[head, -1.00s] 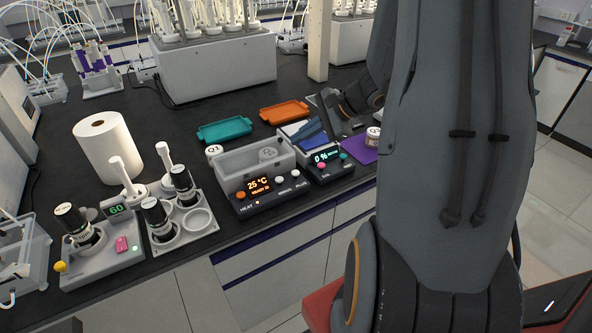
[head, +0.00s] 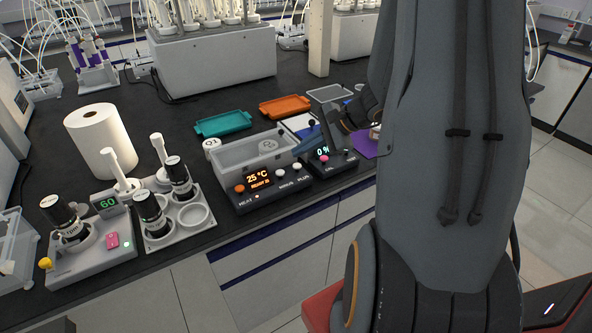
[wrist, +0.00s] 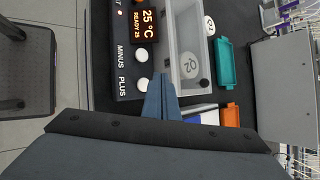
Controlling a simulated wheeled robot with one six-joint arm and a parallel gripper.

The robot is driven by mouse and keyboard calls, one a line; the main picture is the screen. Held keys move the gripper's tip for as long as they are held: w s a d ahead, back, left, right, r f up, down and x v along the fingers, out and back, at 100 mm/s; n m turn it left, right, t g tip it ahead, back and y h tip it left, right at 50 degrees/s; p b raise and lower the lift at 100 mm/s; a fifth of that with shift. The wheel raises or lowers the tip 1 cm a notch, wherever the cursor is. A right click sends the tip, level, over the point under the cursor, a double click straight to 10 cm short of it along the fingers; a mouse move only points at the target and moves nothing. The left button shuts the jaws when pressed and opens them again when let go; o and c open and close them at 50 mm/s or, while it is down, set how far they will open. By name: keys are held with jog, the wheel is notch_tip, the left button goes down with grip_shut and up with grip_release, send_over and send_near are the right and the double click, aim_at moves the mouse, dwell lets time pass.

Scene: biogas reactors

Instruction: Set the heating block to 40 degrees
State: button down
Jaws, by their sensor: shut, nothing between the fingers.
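The heating block (head: 258,198) is a dark control panel in front of a clear-walled grey trough (head: 233,158). Its orange display (head: 258,180) reads 25 °C, with a smaller line like READY 25 in the wrist view. It has an orange heat button and white MINUS (wrist: 141,55) and PLUS (wrist: 142,84) buttons. The PLUS button also shows in the head view (head: 297,168). My gripper (wrist: 161,84) is shut and empty, its blue fingers together beside the PLUS button on the trough side. Contact cannot be told. In the head view my arm partly hides the gripper.
A second device (head: 330,168) showing 0 % stands right of the block. Teal (head: 223,124) and orange (head: 285,107) trays lie behind. A rack (head: 182,222) with dark-capped bottles and a device showing 60 (head: 88,250) stand left. Floor is open in front of the bench.

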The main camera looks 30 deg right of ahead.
aim_at(295, 165)
jog(key=shift+f+b, duration=0.45)
jog(key=shift+f, duration=0.3)
jog(key=shift+f, duration=0.15)
dwell(1.5)
jog(key=shift+f+b, duration=0.3)
jog(key=shift+b, duration=0.2)
jog(key=shift+f+b, duration=0.8)
jog(key=shift+f, duration=0.05)
dwell(0.9)
jog(key=shift+r, duration=0.1)
jog(key=shift+r+p, duration=0.9)
jog(key=shift+r, duration=0.35)
jog(key=shift+r, duration=0.1)
jog(key=shift+r+p, duration=1.65)
jog(key=shift+r, duration=0.75)
